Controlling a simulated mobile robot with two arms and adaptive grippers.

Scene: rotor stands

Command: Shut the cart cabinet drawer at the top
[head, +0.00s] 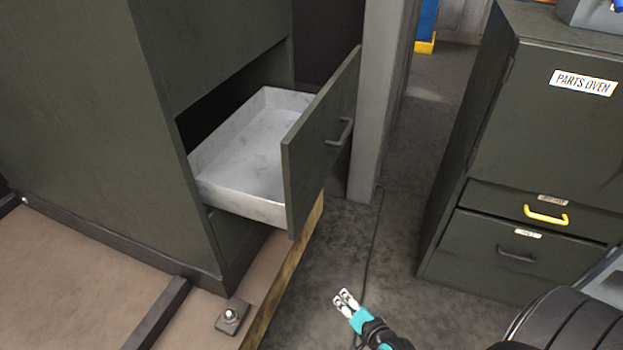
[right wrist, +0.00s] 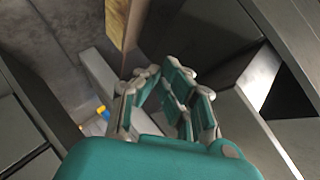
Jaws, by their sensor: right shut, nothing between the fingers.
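An open drawer stands out of a dark green cabinet (head: 110,130) at the left of the head view. Its pale grey tray (head: 250,150) looks empty. Its dark green front (head: 310,155) carries a grey bar handle (head: 341,132) and faces right. A plain cabinet panel (head: 215,45) is above the drawer. My right gripper (head: 345,299), with teal and metal fingers, is below and in front of the drawer front, apart from it. It is shut and empty; its fingers also show in the right wrist view (right wrist: 163,78). My left gripper is not in view.
A grey post (head: 380,100) stands just behind the drawer front. A dark cabinet labelled PARTS OVEN (head: 555,120) stands at right, its yellow-handled (head: 546,216) and grey-handled drawers shut. Dark floor (head: 390,240) lies between, with a thin cable (head: 374,235) across it.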

